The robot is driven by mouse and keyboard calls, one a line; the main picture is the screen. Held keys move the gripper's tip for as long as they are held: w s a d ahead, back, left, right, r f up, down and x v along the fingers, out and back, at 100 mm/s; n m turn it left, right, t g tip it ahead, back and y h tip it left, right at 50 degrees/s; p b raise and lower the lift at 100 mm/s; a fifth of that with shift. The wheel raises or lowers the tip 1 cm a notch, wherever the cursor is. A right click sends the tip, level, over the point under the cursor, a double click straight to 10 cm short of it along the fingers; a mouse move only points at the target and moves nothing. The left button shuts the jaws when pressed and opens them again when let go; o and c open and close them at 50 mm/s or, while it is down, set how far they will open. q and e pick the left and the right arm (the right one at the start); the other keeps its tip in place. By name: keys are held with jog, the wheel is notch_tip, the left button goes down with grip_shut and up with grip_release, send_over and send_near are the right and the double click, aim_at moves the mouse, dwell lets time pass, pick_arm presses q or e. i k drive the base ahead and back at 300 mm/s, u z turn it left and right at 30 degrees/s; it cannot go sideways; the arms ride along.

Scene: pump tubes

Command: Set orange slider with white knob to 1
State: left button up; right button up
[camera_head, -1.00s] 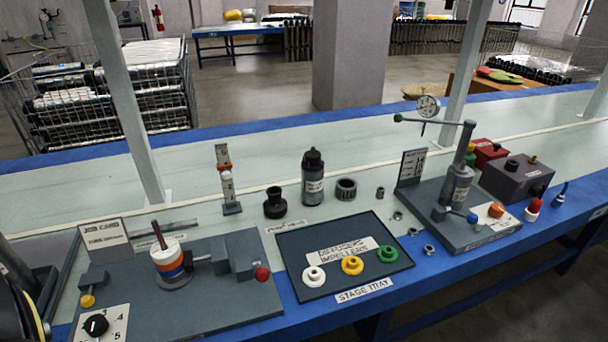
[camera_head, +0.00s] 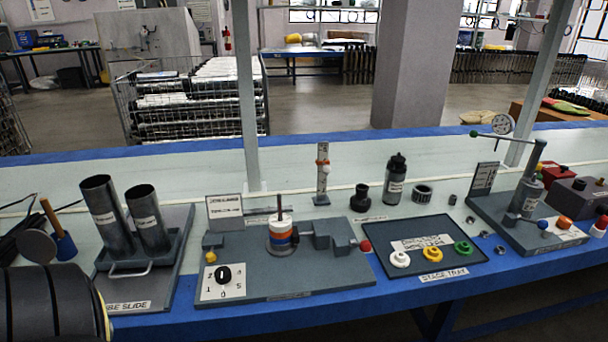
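Neither of my grippers shows in the head view.
A grey fixture with a black dial (camera_head: 223,274) stands in front of the slider. A tray (camera_head: 425,229) holds white, yellow and green rings. A post (camera_head: 247,100) rises behind.

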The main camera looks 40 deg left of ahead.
aim_at(326, 170)
jog(key=u, duration=1.05)
jog(key=i, duration=0.1)
jog(key=u, duration=0.2)
